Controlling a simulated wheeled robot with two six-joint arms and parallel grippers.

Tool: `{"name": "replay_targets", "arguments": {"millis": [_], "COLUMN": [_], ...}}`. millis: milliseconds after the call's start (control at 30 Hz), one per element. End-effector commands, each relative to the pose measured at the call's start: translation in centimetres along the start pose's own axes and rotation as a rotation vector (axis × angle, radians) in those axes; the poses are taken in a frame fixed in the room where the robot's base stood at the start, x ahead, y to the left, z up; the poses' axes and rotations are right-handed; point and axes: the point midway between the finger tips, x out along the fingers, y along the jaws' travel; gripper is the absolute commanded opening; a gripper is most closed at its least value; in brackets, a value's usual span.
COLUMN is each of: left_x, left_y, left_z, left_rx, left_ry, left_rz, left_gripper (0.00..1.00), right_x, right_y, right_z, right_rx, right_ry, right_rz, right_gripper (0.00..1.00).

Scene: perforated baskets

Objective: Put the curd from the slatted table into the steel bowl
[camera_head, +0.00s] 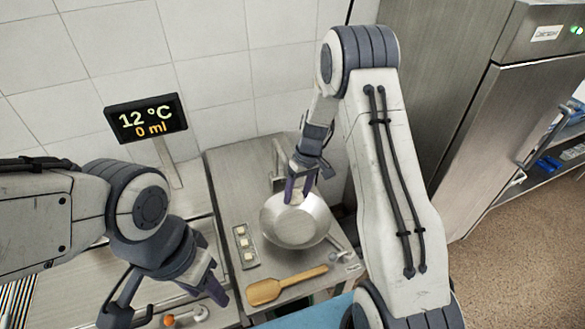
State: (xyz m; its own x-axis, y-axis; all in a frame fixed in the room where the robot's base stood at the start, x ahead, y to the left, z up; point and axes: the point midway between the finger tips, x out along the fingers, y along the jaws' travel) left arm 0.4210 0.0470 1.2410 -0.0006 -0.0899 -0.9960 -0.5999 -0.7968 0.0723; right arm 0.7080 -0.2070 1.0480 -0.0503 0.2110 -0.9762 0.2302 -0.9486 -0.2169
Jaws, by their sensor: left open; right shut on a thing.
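The steel bowl (311,229) stands on the steel worktop in the middle of the view. My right gripper (298,191) points down at the back part of the bowl, its purple fingers over the bowl's inside. It is shut on a small pale piece, seemingly the curd (296,197), mostly hidden between the fingers. I cannot tell whether the piece touches the bowl. My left gripper (168,298) is open at the lower left, above the left-hand worktop and apart from the bowl. The slatted table cannot be made out clearly.
A narrow tray (236,263) with small white pieces lies left of the bowl. A wooden paddle (285,286) lies in front. A display (146,119) reading 12 °C and 0 ml stands behind on the left. A steel cabinet (490,130) stands at the right.

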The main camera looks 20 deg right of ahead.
Motion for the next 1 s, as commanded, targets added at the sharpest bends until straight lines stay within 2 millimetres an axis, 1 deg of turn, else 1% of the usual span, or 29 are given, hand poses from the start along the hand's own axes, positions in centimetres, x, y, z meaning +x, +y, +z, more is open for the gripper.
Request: {"name": "replay_targets", "arguments": {"millis": [33, 167, 367, 1000], "left_x": [-0.3, 0.1, 1.2, 6.1], "left_y": [0.0, 0.0, -0.1, -0.4], "left_z": [0.0, 0.0, 0.1, 0.4], "left_rx": [0.000, 0.000, -0.002, -0.010], "left_ry": [0.000, -0.001, -0.001, 0.000], "left_rz": [0.000, 0.000, 0.000, 0.000], "left_gripper": [0.50, 0.50, 0.50, 0.50], "right_x": [-0.2, 0.2, 1.7, 9.1], "right_y": [0.1, 0.5, 1.0, 2.3], "right_z": [0.0, 0.0, 0.1, 0.0], "right_rx": [-0.002, -0.001, 0.002, -0.002], "right_ry": [-0.003, -0.003, -0.002, -0.003], "right_rz": [-0.001, 0.000, 0.000, 0.000], "right_gripper": [0.12, 0.12, 0.12, 0.12]}}
